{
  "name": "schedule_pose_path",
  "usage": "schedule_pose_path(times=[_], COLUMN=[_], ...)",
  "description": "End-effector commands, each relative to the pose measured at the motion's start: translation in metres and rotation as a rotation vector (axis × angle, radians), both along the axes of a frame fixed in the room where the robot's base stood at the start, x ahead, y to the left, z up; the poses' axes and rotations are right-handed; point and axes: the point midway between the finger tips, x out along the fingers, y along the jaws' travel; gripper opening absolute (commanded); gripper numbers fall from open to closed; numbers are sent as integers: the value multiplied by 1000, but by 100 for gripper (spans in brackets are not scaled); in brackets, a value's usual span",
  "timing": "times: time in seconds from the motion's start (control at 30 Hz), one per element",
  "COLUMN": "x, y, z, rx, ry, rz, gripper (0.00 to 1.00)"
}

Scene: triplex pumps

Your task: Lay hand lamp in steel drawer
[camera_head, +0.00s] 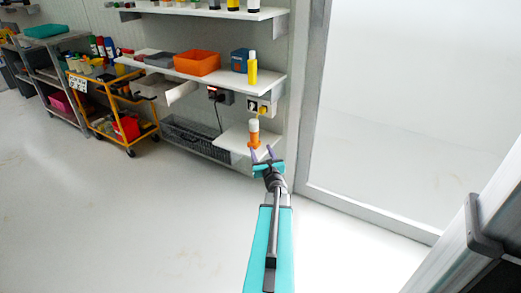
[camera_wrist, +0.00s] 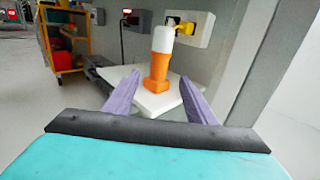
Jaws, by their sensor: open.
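The hand lamp (camera_head: 254,133), orange with a white top, stands upright on a small white shelf (camera_head: 232,140) by the wall. In the wrist view the hand lamp (camera_wrist: 158,72) is ahead, between the lines of my two purple fingers. My gripper (camera_head: 262,154) is open and empty, just in front of the shelf; in the wrist view its fingers (camera_wrist: 158,88) spread to either side of the lamp's base, not visibly touching it. A grey, drawer-like tray (camera_head: 150,87) sits at the yellow trolley's right end; I cannot tell whether it is the steel drawer.
Wall sockets, one with a yellow plug (camera_wrist: 183,27), are just behind the lamp. A long shelf (camera_head: 215,75) with an orange bin (camera_head: 197,62) runs above. A dark crate (camera_head: 190,138) stands low at left. A door frame (camera_head: 308,120) is at right. Foreground floor is clear.

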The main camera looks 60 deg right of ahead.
Motion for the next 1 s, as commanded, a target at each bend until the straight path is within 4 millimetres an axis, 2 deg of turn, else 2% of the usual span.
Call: schedule_pose_path(times=[0.77, 0.87, 1.0], x=[0, 2, 15], y=[0, 3, 13], z=[0, -3, -16], rx=[1, 16, 92], ry=[-1, -5, -35], rz=[0, -1, -6], gripper=[51, 51, 51])
